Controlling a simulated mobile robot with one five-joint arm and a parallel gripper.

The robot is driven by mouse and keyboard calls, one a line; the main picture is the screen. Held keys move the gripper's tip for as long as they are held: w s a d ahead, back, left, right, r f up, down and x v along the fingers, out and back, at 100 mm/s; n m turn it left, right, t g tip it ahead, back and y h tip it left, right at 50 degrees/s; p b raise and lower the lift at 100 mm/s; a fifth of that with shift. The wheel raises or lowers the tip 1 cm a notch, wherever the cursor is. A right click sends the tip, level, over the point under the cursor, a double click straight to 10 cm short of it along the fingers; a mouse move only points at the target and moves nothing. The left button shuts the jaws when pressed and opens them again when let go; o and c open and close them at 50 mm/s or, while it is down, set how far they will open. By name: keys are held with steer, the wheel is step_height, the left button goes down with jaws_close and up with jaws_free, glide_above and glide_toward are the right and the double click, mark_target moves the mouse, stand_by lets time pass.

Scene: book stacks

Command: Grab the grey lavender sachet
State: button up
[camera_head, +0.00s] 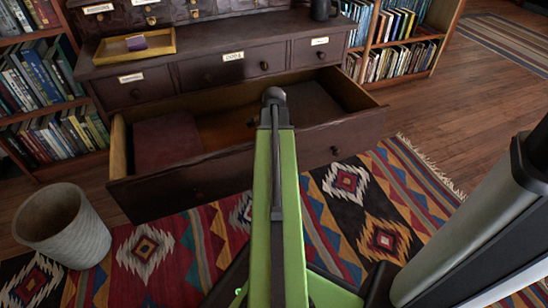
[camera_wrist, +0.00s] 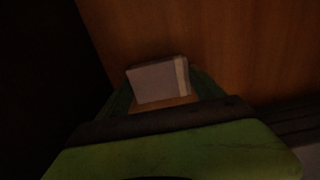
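In the wrist view a small grey block-like sachet (camera_wrist: 156,83) with a pale band at its right end lies between the two fingers of my gripper (camera_wrist: 160,88). A finger shows close at each side of it. The view is dark, and I cannot tell whether the fingers press on it or only stand around it. Bare brown wood shows beyond it. In the head view my green arm reaches over the open drawer (camera_head: 355,128), and it hides my gripper and the sachet.
The wide bottom drawer of a dark cabinet (camera_head: 205,70) is pulled out, with a reddish flat item (camera_head: 165,140) at its left. A yellow tray (camera_head: 160,50) on top holds a purple item (camera_head: 136,43). A pale basket (camera_head: 65,230) stands on the patterned rug (camera_head: 385,210).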

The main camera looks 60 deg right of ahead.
steer(key=c, duration=0.6)
steer(key=shift+o, duration=0.2)
step_height(320, 180, up, 10)
steer(key=p, duration=1)
